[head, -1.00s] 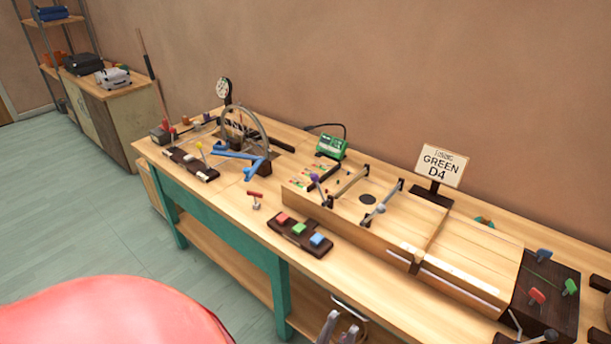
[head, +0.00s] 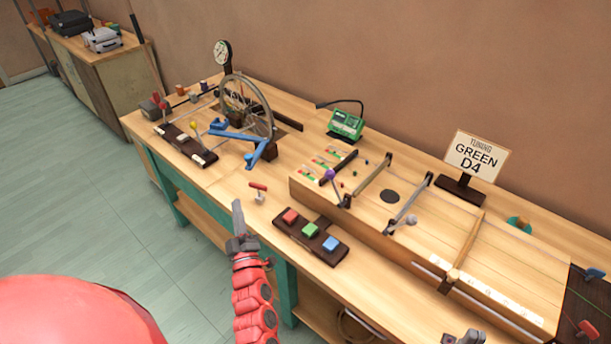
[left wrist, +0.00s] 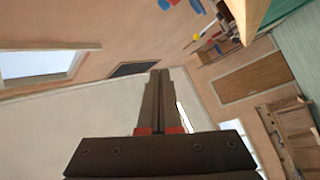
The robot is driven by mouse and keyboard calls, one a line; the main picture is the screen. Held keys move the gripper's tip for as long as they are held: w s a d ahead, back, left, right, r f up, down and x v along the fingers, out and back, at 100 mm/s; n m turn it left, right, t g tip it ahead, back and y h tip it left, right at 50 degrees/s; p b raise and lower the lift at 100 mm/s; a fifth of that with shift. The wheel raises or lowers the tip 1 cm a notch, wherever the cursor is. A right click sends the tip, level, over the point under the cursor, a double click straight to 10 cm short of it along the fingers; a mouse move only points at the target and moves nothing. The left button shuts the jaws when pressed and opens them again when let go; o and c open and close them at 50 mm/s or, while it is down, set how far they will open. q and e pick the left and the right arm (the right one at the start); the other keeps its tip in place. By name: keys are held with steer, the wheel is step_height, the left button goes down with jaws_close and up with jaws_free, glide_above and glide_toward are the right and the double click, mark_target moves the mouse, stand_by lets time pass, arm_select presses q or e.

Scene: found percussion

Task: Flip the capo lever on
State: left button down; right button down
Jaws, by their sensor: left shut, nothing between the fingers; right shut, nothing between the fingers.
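One bar ends in a lever with a purple knob (head: 329,175), the other in a lever with a grey knob (head: 410,220). I see no label telling which is the capo lever. My left gripper (head: 238,208) is shut and empty, pointing up in front of the bench edge, left of the box and apart from both levers. Its shut fingers also show in the left wrist view (left wrist: 157,95).
A spoked wheel (head: 248,107), blue bracket (head: 262,152), green device (head: 346,124) and a "GREEN D4" sign (head: 474,158) stand farther back.

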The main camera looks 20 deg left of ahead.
arm_select(q)
steer(key=w+f+n+h, duration=0.1)
steer(key=h, duration=0.1)
steer(key=w+f+n+g+h, duration=0.1)
steer(key=w+h, duration=0.1)
steer(key=h, duration=0.1)
steer(key=w+f+n+h, duration=0.1)
steer(key=w+f+h, duration=0.1)
steer(key=shift+d+f+h, duration=0.1)
steer(key=shift+d+h, duration=0.05)
steer(key=shift+h, duration=0.15)
steer(key=s+d+r+m+h, duration=0.3)
steer(key=s+d+r+h, duration=0.1)
steer(key=d+r+h, duration=0.5)
steer(key=r+h+b, duration=0.1)
steer(key=r+h, duration=0.1)
steer(key=h, duration=0.1)
steer(key=w+d+r+p, duration=0.1)
steer(key=w+d+p, duration=0.3)
steer(key=w+d, duration=0.3)
steer(key=shift+x, duration=0.85)
